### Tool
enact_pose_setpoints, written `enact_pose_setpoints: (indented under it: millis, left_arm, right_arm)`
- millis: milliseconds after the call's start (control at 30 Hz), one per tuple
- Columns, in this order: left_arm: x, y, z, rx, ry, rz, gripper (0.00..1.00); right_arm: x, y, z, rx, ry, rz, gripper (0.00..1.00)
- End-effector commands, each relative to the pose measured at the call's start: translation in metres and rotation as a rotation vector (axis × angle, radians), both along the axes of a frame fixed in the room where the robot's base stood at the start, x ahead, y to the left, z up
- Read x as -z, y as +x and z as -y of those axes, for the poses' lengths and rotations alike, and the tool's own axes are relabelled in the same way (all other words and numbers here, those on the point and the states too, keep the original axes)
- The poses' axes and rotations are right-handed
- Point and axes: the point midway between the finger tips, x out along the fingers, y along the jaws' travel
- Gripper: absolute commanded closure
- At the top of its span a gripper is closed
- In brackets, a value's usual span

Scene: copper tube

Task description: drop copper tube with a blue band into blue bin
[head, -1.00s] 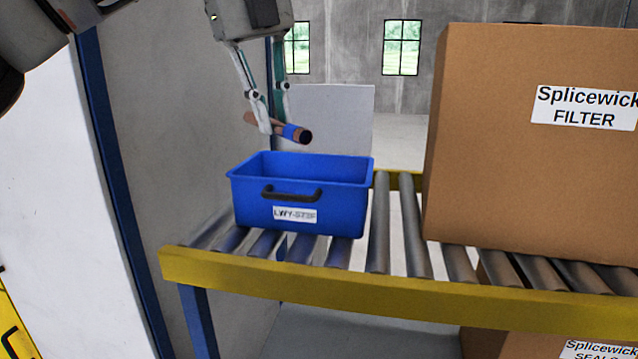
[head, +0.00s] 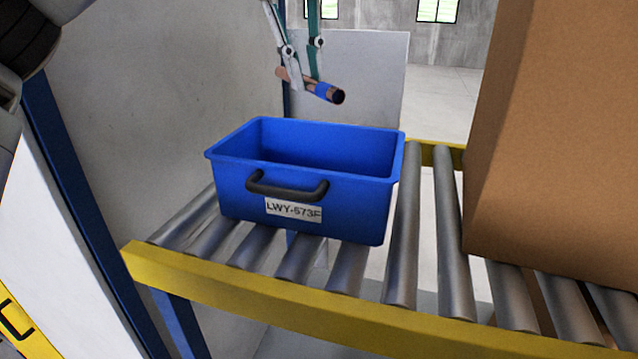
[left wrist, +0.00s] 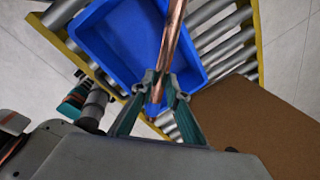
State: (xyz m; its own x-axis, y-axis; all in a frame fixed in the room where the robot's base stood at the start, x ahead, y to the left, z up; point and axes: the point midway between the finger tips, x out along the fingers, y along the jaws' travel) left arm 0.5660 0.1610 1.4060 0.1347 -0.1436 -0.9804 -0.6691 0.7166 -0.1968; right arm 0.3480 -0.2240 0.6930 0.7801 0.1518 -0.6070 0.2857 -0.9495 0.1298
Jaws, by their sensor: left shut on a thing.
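The copper tube with a blue band (head: 323,91) is held in the air by my left gripper (head: 306,82), which is shut around it. The band and the dark open end point right, tilted slightly down. The blue bin (head: 350,205) stands upright on rollers, with a dark handle and a label on its front. In the head view the tube appears above the bin's back rim, apart from it. In the left wrist view the tube (left wrist: 170,45) crosses in front of the bin (left wrist: 112,50), between the fingers (left wrist: 158,92). The bin's visible interior looks empty.
The roller conveyor (head: 405,240) has a yellow front rail (head: 270,308). A large cardboard box (head: 550,140) stands on it to the right of the bin, with a gap of bare rollers between. A grey wall (head: 130,90) and blue post (head: 60,150) are at left.

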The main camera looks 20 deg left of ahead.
Motion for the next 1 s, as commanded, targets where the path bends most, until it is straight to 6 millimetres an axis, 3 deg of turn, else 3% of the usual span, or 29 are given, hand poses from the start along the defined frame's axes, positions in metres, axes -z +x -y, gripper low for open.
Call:
enact_pose_setpoints:
  millis: [300, 667, 700, 767, 1000]
  left_arm:
    - [0.029, 0.000, 0.000, 0.000, 0.000, 0.000, 1.00]
    - [0.033, 0.000, 0.000, 0.000, 0.000, 0.001, 1.00]
    - [0.033, 0.000, 0.000, 0.000, 0.000, 0.001, 0.80]
    - [0.033, 0.000, 0.000, 0.000, 0.000, 0.001, 0.66]
    - [0.033, 0.000, 0.000, 0.000, -0.001, 0.001, 0.66]
  right_arm:
    - [0.000, 0.001, -0.001, 0.006, 0.005, 0.000, 0.60]
    - [-0.002, 0.004, -0.002, 0.008, 0.008, 0.006, 0.60]
    - [-0.002, 0.004, -0.002, 0.008, 0.008, 0.006, 0.60]
    - [-0.002, 0.004, -0.002, 0.008, 0.007, 0.006, 0.60]
    - [-0.002, 0.004, 0.000, 0.003, 0.003, 0.007, 0.60]
